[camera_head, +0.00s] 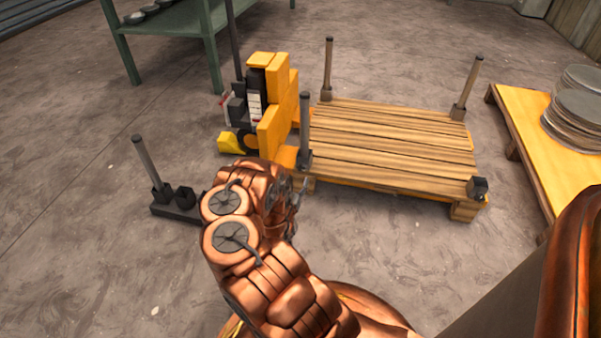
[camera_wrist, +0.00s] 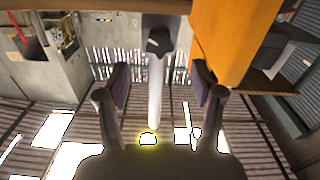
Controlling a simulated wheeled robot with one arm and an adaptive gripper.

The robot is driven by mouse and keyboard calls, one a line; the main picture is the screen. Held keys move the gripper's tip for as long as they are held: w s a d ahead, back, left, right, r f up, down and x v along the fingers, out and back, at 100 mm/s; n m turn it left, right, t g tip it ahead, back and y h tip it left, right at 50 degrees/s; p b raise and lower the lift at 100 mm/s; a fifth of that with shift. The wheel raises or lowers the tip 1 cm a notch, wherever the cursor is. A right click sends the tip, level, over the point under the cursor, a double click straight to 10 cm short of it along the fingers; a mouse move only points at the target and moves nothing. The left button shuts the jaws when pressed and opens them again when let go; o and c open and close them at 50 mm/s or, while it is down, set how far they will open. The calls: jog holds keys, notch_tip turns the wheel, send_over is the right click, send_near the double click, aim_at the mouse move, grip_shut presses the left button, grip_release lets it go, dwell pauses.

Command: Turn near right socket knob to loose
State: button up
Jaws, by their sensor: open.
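The wooden pallet (camera_head: 390,145) has dark sockets at its corners, and three of them hold grey posts. The near right socket (camera_head: 478,187) in the head view is a dark block without a post; no knob can be made out on it. My gripper (camera_head: 300,190) is low beside the near left post (camera_head: 305,125), partly hidden by my copper arm. In the wrist view, which appears upside down, my gripper (camera_wrist: 160,85) is open. A dark star-shaped knob (camera_wrist: 159,42) and a pale post (camera_wrist: 155,100) show between and beyond its fingers, not gripped.
A yellow pallet truck (camera_head: 275,105) stands left of the pallet. A dark rack (camera_head: 180,208) with one upright post lies on the floor at left. A yellow-topped table (camera_head: 530,120) with stacked discs (camera_head: 575,110) stands at right. The concrete floor in front of the pallet is clear.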

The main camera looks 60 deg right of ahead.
aim_at(301, 169)
jog(key=b+x, duration=0.2)
jog(key=x, duration=0.4)
jog(key=shift+w+d+b, duration=0.15)
jog(key=shift+d+b, duration=0.15)
jog(key=shift+d, duration=0.1)
